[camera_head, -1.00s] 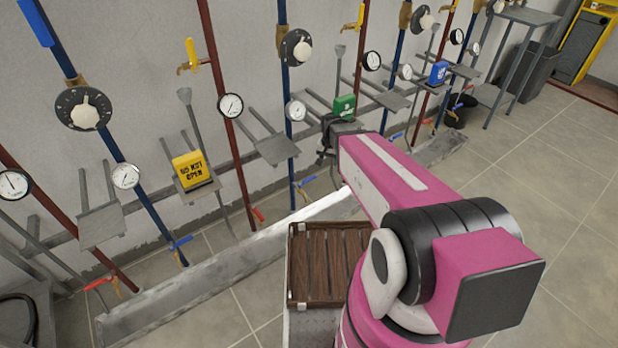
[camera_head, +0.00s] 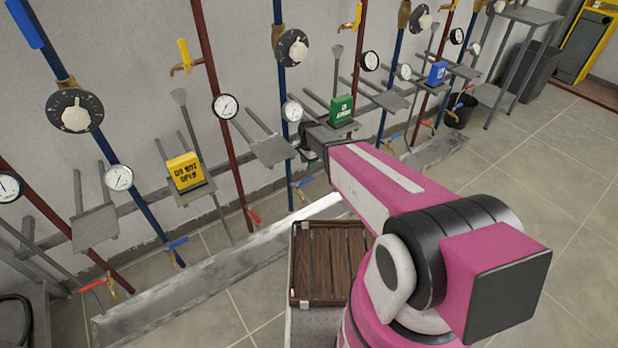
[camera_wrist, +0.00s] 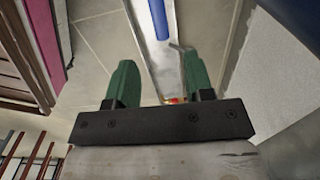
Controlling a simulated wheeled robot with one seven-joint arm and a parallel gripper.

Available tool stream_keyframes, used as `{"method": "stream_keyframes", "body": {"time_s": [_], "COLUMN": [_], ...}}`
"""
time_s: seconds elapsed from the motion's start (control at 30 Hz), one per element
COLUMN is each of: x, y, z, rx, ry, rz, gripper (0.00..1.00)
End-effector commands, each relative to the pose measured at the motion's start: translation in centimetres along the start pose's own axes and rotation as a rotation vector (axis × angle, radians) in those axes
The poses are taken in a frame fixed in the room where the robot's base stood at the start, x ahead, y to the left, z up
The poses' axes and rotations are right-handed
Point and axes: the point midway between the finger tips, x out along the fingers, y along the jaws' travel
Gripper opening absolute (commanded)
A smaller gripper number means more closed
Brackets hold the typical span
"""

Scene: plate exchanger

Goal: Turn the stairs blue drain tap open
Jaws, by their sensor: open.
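Several blue drain taps sit low on the blue pipes in the head view: one at left (camera_head: 177,243), one at centre (camera_head: 303,182), one farther right (camera_head: 394,137). I cannot tell which is the stairs one. In the wrist view my gripper (camera_wrist: 160,70) has two green fingers spread apart, with nothing held. A blue pipe (camera_wrist: 158,18) shows beyond them, and a small red part (camera_wrist: 171,100) between them.
A grey trough (camera_head: 215,270) runs along the floor below the pipes. A slatted wooden-topped box (camera_head: 331,262) stands before it. Red drain taps (camera_head: 253,216), gauges (camera_head: 225,106), small shelves (camera_head: 272,150) and a yellow sign (camera_head: 184,171) line the wall. Open floor lies at right.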

Motion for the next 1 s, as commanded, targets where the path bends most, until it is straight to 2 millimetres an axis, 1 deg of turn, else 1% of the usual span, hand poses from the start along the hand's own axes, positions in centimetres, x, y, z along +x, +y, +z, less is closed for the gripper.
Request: {"method": "stream_keyframes", "body": {"time_s": [0.03,0.3,0.5,0.7,0.97,1.0], "x": [0.9,5.7,8.2,9.2,9.2,9.2], "y": [-0.1,-0.1,-0.1,0.0,0.0,0.0], "z": [0.0,-0.1,-0.1,0.0,0.0,0.0], "rx": [0.0,-0.002,-0.002,-0.002,-0.002,-0.002], "ry": [-0.001,0.0,0.0,0.0,0.0,0.0], "rz": [0.002,0.001,0.0,0.0,0.0,0.0], "gripper": [0.48,0.48,0.48,0.48,0.48,0.35]}}
